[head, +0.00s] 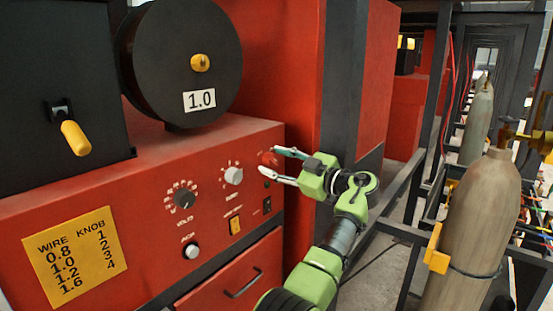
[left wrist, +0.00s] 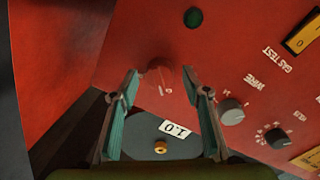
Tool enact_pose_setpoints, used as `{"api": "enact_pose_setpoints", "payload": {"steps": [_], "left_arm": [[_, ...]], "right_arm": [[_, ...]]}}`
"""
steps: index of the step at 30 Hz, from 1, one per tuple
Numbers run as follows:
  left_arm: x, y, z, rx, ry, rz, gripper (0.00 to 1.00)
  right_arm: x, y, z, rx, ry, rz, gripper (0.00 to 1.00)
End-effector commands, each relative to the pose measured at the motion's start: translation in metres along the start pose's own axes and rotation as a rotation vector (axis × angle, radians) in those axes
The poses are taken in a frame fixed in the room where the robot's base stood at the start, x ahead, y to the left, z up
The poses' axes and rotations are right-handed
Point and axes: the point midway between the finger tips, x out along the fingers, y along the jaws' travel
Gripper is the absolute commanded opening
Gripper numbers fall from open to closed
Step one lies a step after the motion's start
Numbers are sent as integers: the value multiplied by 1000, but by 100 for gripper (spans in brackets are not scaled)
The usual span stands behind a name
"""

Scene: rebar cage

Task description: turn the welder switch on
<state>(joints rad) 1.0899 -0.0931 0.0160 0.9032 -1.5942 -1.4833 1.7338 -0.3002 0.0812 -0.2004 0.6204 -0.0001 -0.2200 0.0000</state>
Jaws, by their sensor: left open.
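The welder is a red cabinet (head: 140,165) with a control panel on its front. The switch, a red rotary knob (head: 268,158), sits at the panel's upper right. In the left wrist view the red switch knob (left wrist: 160,78) shows between my fingers, with small white marks below it. Its exact setting is too small to tell. My left gripper (head: 273,162) is open, its fingers pointing at the panel, one above and one below the knob. In the left wrist view my left gripper (left wrist: 160,82) straddles the knob; contact cannot be told. My right gripper is not in view.
A wire spool (head: 160,60) stands on top. A gas cylinder (head: 475,220) and dark frame bars are at right.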

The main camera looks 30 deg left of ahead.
Motion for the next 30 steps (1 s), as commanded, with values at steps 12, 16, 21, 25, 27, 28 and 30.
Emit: {"api": "enact_pose_setpoints", "payload": {"steps": [12, 16, 21, 25, 27, 28, 30], "left_arm": [[0, 0, 0, 1, 0, 0, 5], [0, 0, 1, 4, -1, -1, 5], [0, -1, 2, 35, -3, -2, 5], [0, -2, 2, 92, -5, -4, 5], [0, -2, 3, 136, -8, -5, 5], [0, -2, 3, 157, -9, -6, 5], [0, -2, 3, 213, -12, -8, 5]], "right_arm": [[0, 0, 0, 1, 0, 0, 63], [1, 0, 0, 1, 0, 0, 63], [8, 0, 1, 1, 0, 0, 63], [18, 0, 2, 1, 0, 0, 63], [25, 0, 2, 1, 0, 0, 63], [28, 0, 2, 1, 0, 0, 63], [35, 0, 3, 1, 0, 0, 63]]}}
